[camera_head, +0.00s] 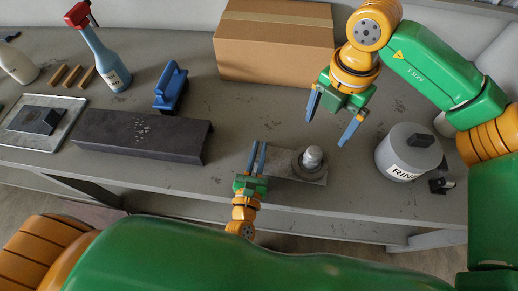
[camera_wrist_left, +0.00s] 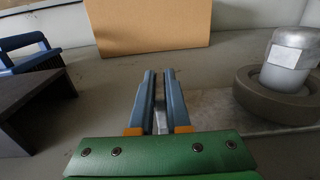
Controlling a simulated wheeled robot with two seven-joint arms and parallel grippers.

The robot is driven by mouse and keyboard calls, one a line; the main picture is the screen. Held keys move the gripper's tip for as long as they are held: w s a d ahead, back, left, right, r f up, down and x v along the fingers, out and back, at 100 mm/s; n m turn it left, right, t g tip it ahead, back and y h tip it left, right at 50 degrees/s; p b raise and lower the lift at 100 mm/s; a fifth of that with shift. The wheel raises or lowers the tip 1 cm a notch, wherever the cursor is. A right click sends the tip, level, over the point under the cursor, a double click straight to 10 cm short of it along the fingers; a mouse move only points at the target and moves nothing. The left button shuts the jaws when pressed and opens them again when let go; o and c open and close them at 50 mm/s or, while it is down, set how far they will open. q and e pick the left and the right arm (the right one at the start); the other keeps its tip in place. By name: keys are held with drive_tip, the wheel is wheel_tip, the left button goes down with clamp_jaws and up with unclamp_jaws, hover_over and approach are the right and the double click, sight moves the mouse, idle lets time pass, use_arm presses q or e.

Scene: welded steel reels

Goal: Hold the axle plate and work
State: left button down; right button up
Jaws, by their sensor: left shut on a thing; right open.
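The axle plate (camera_head: 285,172) is a flat grey plate on the bench near its front edge. A dark ring (camera_head: 306,170) with a silver rounded cylinder (camera_head: 312,156) in it stands on the plate's right part. In the left wrist view, the ring (camera_wrist_left: 262,108) and the cylinder with a pale label (camera_wrist_left: 290,62) are at the right. My left gripper (camera_head: 258,145) is shut on the left edge of the axle plate; its fingers (camera_wrist_left: 159,72) partly hide that edge. My right gripper (camera_head: 330,130) is open and empty, above the bench behind and right of the cylinder.
A lidded grey pot (camera_head: 398,158) stands right of the plate. A cardboard box (camera_head: 272,45) is at the back. A dark steel channel (camera_head: 140,135), a blue-handled tool (camera_head: 171,88) and a spray bottle (camera_head: 103,58) are left.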

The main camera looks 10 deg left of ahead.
sight(315, 152)
wheel_tip(315, 152, down, 12)
drive_tip(key=m, duration=0.7)
